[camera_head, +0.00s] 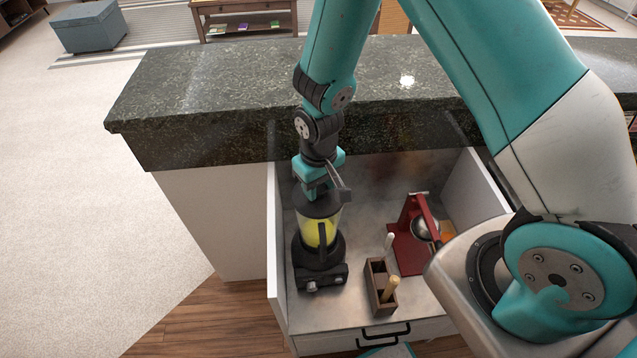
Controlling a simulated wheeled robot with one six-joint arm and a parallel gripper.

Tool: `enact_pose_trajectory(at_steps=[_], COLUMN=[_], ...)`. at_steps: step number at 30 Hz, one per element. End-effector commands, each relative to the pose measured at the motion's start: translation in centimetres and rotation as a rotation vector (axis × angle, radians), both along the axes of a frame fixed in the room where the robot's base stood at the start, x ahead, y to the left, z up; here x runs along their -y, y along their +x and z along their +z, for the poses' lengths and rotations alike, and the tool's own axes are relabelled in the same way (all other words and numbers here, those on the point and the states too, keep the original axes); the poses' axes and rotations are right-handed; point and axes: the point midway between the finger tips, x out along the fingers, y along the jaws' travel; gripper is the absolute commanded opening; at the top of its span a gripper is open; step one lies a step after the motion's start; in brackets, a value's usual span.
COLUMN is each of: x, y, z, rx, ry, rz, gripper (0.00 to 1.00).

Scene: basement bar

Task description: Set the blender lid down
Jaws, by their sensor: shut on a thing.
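The blender (320,250) stands upright at the left side of an open drawer. It has a black base with knobs, a black handle and a clear jar with yellow contents. My gripper (322,190) points down right above the jar and is shut on the dark blender lid (318,209). The lid is at the top of the jar. I cannot tell whether it rests on the rim or is slightly apart from it. My fingers partly hide the lid.
The drawer (345,312) also holds a wooden box (377,290) with upright tools and a red juicer-like device (408,250). A dark stone counter (210,95) overhangs the drawer's back; its left part is clear. Bare drawer floor shows between the items.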

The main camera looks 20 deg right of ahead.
Motion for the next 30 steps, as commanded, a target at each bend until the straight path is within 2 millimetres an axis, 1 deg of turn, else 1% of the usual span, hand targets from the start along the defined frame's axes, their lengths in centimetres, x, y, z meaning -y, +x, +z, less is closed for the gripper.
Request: enact_pose_trajectory(at_steps=[23, 24, 27, 30], x=[0.0, 0.0, 0.0, 0.0], y=[0.0, 0.0, 0.0, 0.0], z=[-1.3, -1.2, -1.2, -1.2], rx=[0.0, 0.0, 0.0, 0.0], ry=[0.0, 0.0, 0.0, 0.0], rz=[0.0, 0.0, 0.0, 0.0], gripper=[0.16, 0.5, 0.7, 0.7])
